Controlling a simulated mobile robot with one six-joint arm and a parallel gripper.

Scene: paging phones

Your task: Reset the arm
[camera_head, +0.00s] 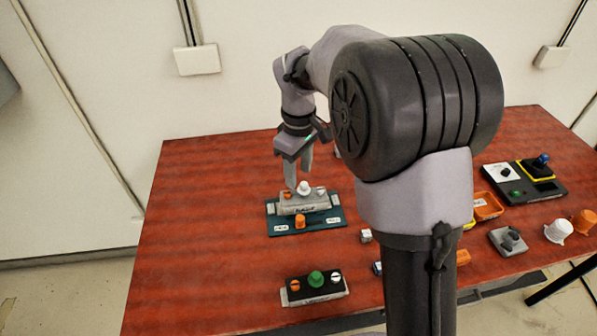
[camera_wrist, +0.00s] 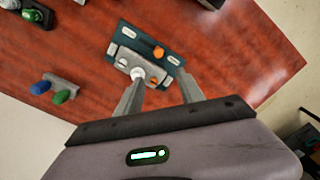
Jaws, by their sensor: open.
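My gripper (camera_head: 299,178) is open and points down over the grey control box (camera_head: 304,205) on a teal plate (camera_head: 334,223). Its fingers (camera_wrist: 160,78) also show in the wrist view, spread apart with nothing between them that I can make out as held. The box has a white knob (camera_head: 303,187) on top, close to the fingertips. I cannot tell whether a finger touches it. An orange button (camera_head: 300,221) stands on the plate in front of the box. My arm reaches forward and hides part of the table's middle.
A black-topped box with a green knob (camera_head: 316,278) stands nearer on the red table (camera_head: 200,215). At right are a dark joystick panel (camera_head: 540,190), an orange tray (camera_head: 487,207), a grey device (camera_head: 508,241), a white cup (camera_head: 558,231) and an orange cup (camera_head: 584,221). The table's left side is clear.

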